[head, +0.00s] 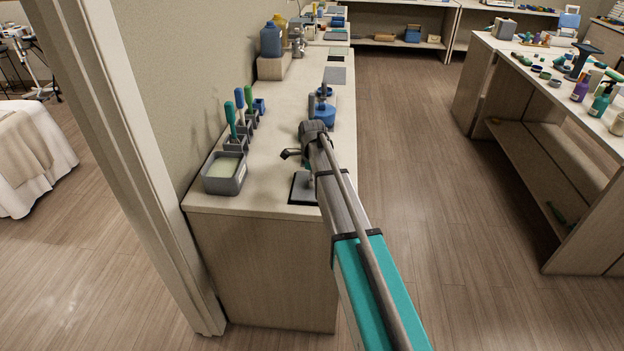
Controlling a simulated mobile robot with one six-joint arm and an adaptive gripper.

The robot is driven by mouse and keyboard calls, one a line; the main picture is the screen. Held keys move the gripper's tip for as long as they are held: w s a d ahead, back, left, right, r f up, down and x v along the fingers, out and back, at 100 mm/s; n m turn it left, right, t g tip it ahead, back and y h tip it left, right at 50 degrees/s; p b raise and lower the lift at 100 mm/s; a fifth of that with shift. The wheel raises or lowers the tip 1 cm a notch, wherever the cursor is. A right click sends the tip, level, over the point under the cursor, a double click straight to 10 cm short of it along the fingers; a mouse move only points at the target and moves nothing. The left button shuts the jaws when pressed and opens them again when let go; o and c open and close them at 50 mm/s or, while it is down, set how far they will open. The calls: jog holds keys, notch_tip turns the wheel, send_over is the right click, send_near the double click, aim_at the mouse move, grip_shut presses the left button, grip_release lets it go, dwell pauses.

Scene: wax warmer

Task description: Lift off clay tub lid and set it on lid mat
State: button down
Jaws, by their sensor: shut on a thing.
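A blue tub (326,117) stands on the counter near its right edge, partly hidden by my arm. My gripper (322,97) is at the top of the tub, small and partly hidden behind my wrist. It is shut on a small blue piece (325,90), which looks like the tub's lid. I cannot tell whether the lid is apart from the tub. A flat grey mat (336,76) lies bare on the counter beyond the tub. Another, darker mat (338,53) lies farther back. I cannot tell which is the lid mat.
A grey tray with pale contents (225,173), several holders with green and blue handled tools (240,120), and bottles (271,40) line the wall side. A dark pad (303,189) lies at the counter's front, partly behind my arm. Open floor (430,150) lies right.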

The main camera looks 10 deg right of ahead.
jog(key=shift+c, duration=0.8)
grip_release()
jog(key=shift+r, duration=0.15)
jog(key=shift+r+p, duration=3.8)
jog(key=shift+p, duration=0.2)
